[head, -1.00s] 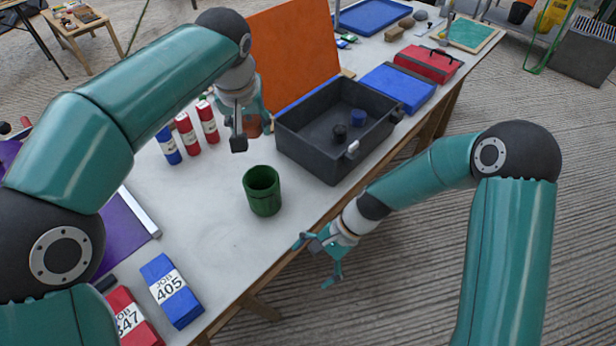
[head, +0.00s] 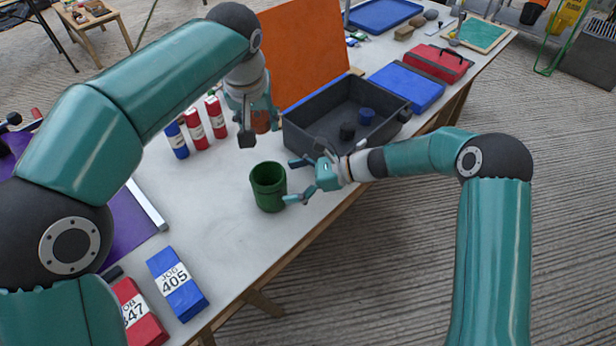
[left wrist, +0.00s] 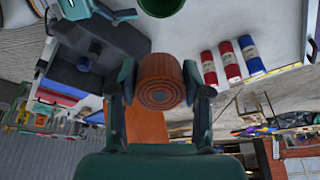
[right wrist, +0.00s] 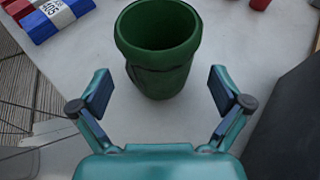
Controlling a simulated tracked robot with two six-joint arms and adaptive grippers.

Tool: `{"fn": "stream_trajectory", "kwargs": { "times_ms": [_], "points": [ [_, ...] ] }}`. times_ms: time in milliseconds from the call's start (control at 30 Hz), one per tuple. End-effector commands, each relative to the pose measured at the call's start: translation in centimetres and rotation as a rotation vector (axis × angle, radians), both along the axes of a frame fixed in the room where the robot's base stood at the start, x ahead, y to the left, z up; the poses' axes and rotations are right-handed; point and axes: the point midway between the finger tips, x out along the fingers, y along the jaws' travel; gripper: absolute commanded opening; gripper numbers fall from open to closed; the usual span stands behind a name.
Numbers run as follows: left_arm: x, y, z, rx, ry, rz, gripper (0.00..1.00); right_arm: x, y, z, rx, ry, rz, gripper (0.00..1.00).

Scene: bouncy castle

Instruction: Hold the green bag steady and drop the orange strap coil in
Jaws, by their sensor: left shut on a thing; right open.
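The green bag (head: 268,187) stands upright on the table, round and open at the top. In the right wrist view the green bag (right wrist: 158,55) is just ahead of the fingertips and its visible interior is empty. My right gripper (head: 291,181) is open beside the bag, with its fingers pointing at it and apart from it; it shows in the right wrist view (right wrist: 160,92). My left gripper (left wrist: 160,85) is shut on the orange strap coil (left wrist: 159,80), above the table behind the bag. In the head view the coil (head: 261,121) is partly hidden by the fingers.
A dark grey open case (head: 305,136) with an orange lid panel (head: 305,50) stands behind my right gripper. Red and blue cylinders (head: 195,130) stand left of the coil. Blue (head: 177,284) and red (head: 140,315) labelled packs lie at front left. The table around the bag is mostly clear.

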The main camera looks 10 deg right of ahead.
Motion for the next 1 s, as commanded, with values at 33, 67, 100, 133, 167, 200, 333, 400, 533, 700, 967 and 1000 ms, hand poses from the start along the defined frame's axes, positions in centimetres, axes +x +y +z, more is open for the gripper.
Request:
{"fn": "stream_trajectory", "kwargs": {
  "times_ms": [33,67,100,133,167,200,333,400,533,700,967,1000],
  "points": [
    [0.0,0.0,0.0,0.000,-0.001,0.000,0.12,0.2,1.0,-0.4,-0.001,0.000,0.003,1.00],
    [0.0,0.0,0.0,0.000,-0.001,0.000,0.12,0.3,1.4,-0.6,-0.001,0.000,0.003,1.00],
    [0.0,0.0,0.0,0.000,-0.001,0.000,0.12,0.5,2.0,-0.9,0.000,0.001,0.003,1.00],
    [0.0,0.0,0.0,0.000,-0.001,0.000,0.12,0.5,2.5,-1.1,-0.001,0.001,0.003,1.00],
    [0.0,0.0,0.0,0.000,-0.001,0.000,0.12,0.6,2.9,-1.3,-0.001,0.000,0.003,1.00],
    [0.0,0.0,0.0,0.000,-0.001,0.000,0.12,0.8,3.4,-1.5,-0.001,0.000,0.002,1.00],
    [0.0,0.0,0.0,0.000,-0.001,0.000,0.12,1.1,4.6,-2.0,-0.001,-0.001,0.002,1.00],
    [0.0,0.0,0.0,0.000,-0.001,0.000,0.12,1.2,5.0,-2.1,-0.001,0.000,0.001,1.00],
    [0.0,0.0,0.0,0.000,-0.001,-0.001,0.12,1.3,5.2,-2.3,-0.001,-0.001,-0.001,1.00],
    [0.0,-0.1,0.0,0.000,-0.001,-0.001,0.12,1.3,5.2,-2.3,-0.001,-0.001,-0.001,1.00],
    [0.0,-0.1,0.0,-0.001,-0.001,-0.001,0.12,1.3,5.2,-2.3,-0.002,-0.001,-0.001,0.67],
    [0.0,-0.1,0.0,-0.001,-0.001,-0.001,0.12,1.3,5.2,-2.3,-0.002,-0.001,-0.001,0.60]
  ]
}}
